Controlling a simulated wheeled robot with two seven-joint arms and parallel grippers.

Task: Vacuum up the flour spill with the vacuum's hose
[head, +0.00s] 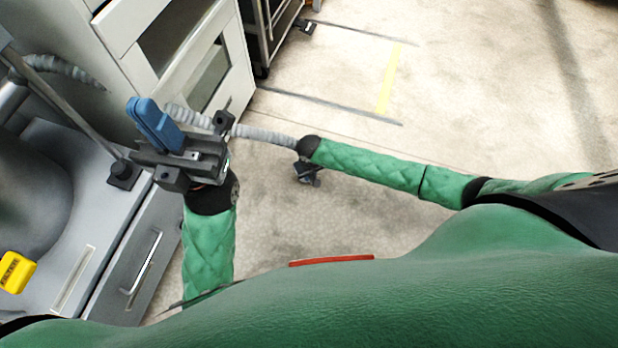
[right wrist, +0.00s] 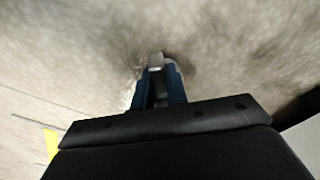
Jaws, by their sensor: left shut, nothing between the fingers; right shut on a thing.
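A grey ribbed hose (head: 265,135) runs from behind my left gripper to my right wrist in the head view. Another ribbed length (head: 62,67) shows at upper left. My right gripper (head: 309,176) points down at the floor, mostly hidden under the wrist. In the right wrist view its blue fingers (right wrist: 158,88) are shut on a pale grey piece (right wrist: 156,60), seemingly the hose end, over the floor. My left gripper (head: 155,125) is shut and empty, its blue fingers in front of the hose. I cannot clearly tell the flour spill from the mottled pale floor.
A grey machine (head: 75,215) with a yellow tag (head: 15,272) stands at left. A white cabinet (head: 225,60) and a dark wheeled rack (head: 262,35) stand behind. The floor (head: 480,110) at upper right is open, with a yellow strip (head: 388,80).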

